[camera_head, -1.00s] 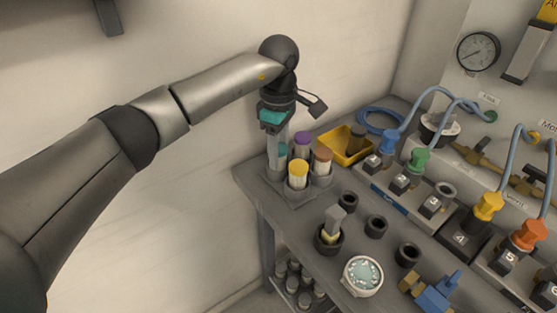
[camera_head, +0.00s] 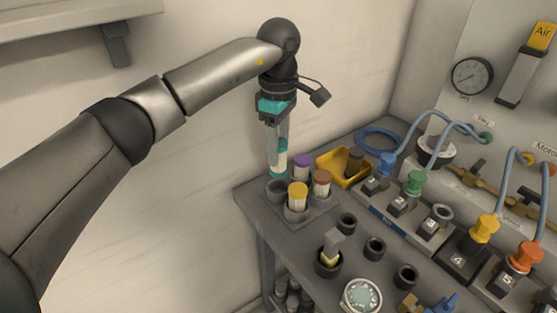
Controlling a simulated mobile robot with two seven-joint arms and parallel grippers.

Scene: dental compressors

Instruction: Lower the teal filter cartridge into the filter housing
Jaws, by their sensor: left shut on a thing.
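The teal filter cartridge (camera_head: 279,163), with a pale band and teal ends, hangs upright below my left gripper (camera_head: 279,145). The gripper points down and is shut on the cartridge's upper part. The cartridge is above the left back of a grey rack (camera_head: 315,212), over an empty round socket (camera_head: 277,187). My right gripper is not in view. Several black round cups stand on the bench, including an empty one (camera_head: 347,222) and one with a grey-topped piece in it (camera_head: 328,263). I cannot tell which is the filter housing.
Purple (camera_head: 302,160), brown (camera_head: 322,176) and yellow (camera_head: 298,189) capped cartridges stand in the rack close to the held one. A yellow tray (camera_head: 341,165) sits behind. Numbered blocks with coloured connectors and blue hoses line the right. A round dish (camera_head: 362,296) is at the front.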

